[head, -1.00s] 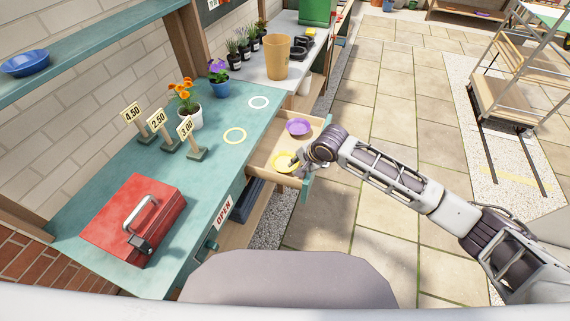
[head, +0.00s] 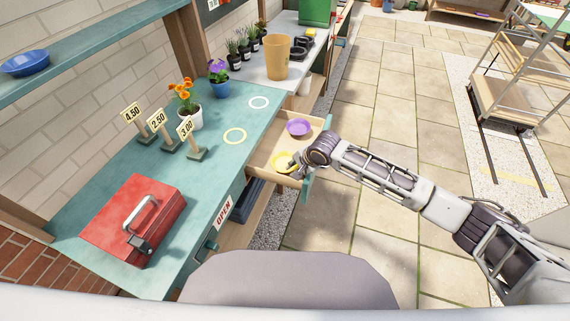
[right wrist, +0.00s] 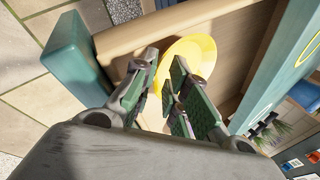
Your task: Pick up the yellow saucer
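The yellow saucer (head: 280,162) lies in the open wooden drawer, at the end nearer me. It also shows in the right wrist view (right wrist: 200,50), where the fingers cover part of it. My right gripper (head: 295,170) is at the saucer's right side, low in the drawer. In the right wrist view its fingers (right wrist: 163,72) are apart, with the saucer's near rim showing in the gap between them. I cannot tell whether either finger touches it. My left gripper is not in view.
A purple saucer (head: 299,127) lies farther back in the same drawer (head: 276,145). The drawer's teal front (head: 306,187) is close to my right wrist. The teal counter (head: 225,170) beside it carries a red cash box (head: 130,220), price signs and potted flowers.

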